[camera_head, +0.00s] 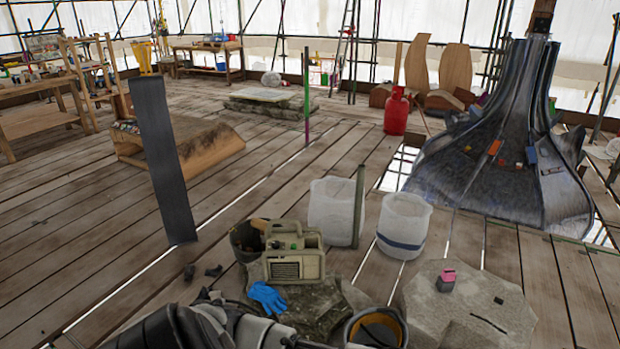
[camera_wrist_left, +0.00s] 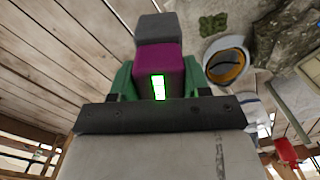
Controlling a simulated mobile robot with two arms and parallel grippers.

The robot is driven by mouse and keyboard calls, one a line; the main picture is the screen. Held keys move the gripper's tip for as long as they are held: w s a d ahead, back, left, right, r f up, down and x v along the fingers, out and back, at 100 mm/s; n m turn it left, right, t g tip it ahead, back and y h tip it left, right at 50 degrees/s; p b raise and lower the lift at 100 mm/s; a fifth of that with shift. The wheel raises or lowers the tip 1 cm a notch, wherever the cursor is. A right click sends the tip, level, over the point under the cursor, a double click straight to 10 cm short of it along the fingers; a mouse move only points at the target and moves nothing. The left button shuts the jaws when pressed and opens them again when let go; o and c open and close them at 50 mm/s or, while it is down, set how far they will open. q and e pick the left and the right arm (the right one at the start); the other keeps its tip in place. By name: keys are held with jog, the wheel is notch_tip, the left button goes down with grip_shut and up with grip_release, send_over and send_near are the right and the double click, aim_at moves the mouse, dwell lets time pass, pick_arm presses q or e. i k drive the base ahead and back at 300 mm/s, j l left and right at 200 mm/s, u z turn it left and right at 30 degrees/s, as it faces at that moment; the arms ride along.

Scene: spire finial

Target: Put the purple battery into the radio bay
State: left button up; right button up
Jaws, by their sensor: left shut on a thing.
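In the left wrist view, the purple battery (camera_wrist_left: 158,63), with a dark grey end, sits between the green fingers of my left gripper (camera_wrist_left: 158,75). The gripper is shut on it. A bright white patch edged in green shows at its base. In the head view, a beige radio (camera_head: 293,262) with a handle and a dark grille stands upright on a mossy stone block. I cannot make out its bay opening. A dark arm of mine shows at the bottom of the head view, but no gripper can be made out there. My right gripper is not in view.
A pink-topped block (camera_head: 447,279) sits on a pale stone slab (camera_head: 420,300). A blue glove (camera_head: 267,297) lies before the radio. A yellow-lined bucket (camera_head: 352,332), two white containers (camera_head: 331,210) and a dark bucket (camera_head: 243,240) stand close by. Open planks lie left of these.

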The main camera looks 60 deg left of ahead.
aim_at(305, 265)
jog(key=k+j+z, duration=0.2)
jog(key=j, duration=0.4)
jog(key=k+j+z, duration=0.2)
jog(key=k+j, duration=0.15)
jog(key=j, duration=0.2)
jog(key=k+j+z, duration=0.2)
jog(key=j, duration=0.3)
jog(key=k+j+z, duration=0.2)
jog(key=k+j, duration=0.25)
jog(key=k+j+z, duration=0.25)
jog(key=j, duration=0.35)
jog(key=k+j+z, duration=0.2)
jog(key=j, duration=0.35)
jog(key=k+j+z, duration=0.25)
jog(key=k+j, duration=0.2)
jog(key=j+z, duration=0.2)
jog(key=j, duration=0.45)
jog(key=j+z, duration=0.25)
jog(key=j, duration=0.4)
jog(key=k+l, duration=0.05)
